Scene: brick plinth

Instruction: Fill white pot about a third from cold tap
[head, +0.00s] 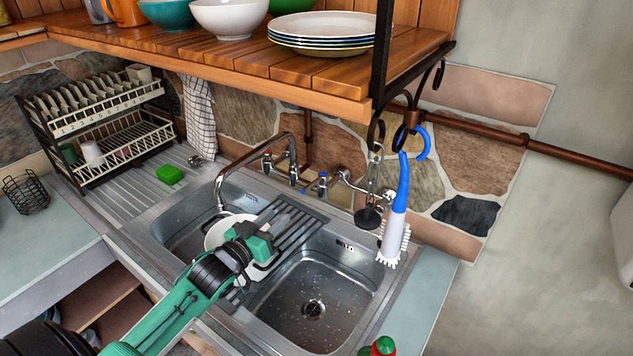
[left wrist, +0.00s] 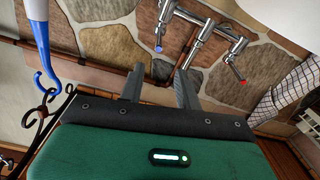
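The white pot (head: 215,234) stands in the sink around the left basin, below the end of the curved tap spout (head: 219,190). My left gripper covers much of it, so its inside and any water are hidden. The blue-marked cold tap (head: 322,181) is on the wall right of the spout; it also shows in the left wrist view (left wrist: 159,46). The red-marked tap (head: 267,157) is further left. My left gripper (head: 281,221) is above the pot, fingers toward the taps. In the left wrist view its fingers (left wrist: 158,83) are apart with nothing between them. My right gripper is out of view.
A blue-and-white brush (head: 397,215) and a dark hanging utensil (head: 369,216) hang right of the taps. The wooden shelf (head: 340,80) with bowls and plates overhangs behind. The right basin (head: 325,290) is empty. A dish rack (head: 100,125) and green sponge (head: 169,174) are left.

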